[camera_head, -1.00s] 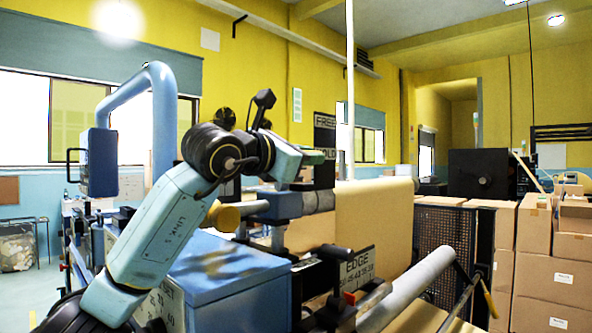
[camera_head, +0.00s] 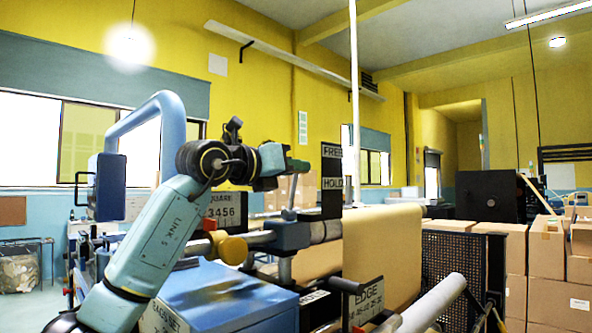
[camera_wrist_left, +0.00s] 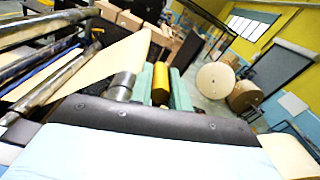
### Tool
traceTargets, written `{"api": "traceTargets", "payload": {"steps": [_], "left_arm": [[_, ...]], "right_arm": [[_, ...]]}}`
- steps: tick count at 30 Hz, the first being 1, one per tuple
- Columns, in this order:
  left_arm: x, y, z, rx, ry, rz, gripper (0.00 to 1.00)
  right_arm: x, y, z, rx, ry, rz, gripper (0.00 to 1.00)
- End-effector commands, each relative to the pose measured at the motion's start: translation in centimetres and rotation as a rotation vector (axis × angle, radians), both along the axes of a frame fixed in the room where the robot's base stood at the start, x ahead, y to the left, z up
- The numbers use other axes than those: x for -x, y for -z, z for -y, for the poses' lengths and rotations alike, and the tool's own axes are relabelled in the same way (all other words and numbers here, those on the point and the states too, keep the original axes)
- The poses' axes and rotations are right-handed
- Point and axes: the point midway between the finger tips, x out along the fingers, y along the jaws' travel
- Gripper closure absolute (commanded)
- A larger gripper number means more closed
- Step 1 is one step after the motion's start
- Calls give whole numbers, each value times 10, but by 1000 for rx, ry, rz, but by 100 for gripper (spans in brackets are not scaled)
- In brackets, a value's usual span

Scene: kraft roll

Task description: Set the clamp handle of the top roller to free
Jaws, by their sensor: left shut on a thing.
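The top roller's clamp is a blue block (camera_head: 287,236) on a grey bar beside the kraft roll (camera_head: 383,248). A grey lever stem (camera_head: 292,192) rises from the block towards my left gripper (camera_head: 299,165). That gripper has green fingers and is shut on the handle's yellow grip (camera_wrist_left: 160,84), which shows between the fingers in the left wrist view. A dark plate behind reads FREE (camera_head: 332,152) above and HOLD (camera_head: 332,184) below. The gripper is left of the plate, at a height between the two words. My right gripper is not in view.
A blue cabinet (camera_head: 222,297) stands below my left arm. A yellow-ended knob (camera_head: 233,249) and an EDGE scale plate (camera_head: 366,301) are near the clamp. Brown cartons (camera_head: 560,262) are stacked at the right. A blue tubular frame (camera_head: 165,125) rises at the left.

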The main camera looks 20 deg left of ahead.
Motion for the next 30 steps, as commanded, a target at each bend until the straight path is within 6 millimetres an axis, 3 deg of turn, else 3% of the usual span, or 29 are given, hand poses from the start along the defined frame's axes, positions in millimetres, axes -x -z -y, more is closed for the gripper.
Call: {"api": "traceTargets", "payload": {"steps": [15, 16, 21, 30], "left_arm": [[-2, 2, -1, 20, 1, -17, 100], [-2, 2, -1, 20, 1, -17, 80], [-1, 1, -1, 19, 1, -14, 60], [1, 1, -3, 18, 0, -10, 60]], "right_arm": [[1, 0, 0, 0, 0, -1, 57], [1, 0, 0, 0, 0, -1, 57], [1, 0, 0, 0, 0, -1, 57], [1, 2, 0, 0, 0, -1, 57]]}}
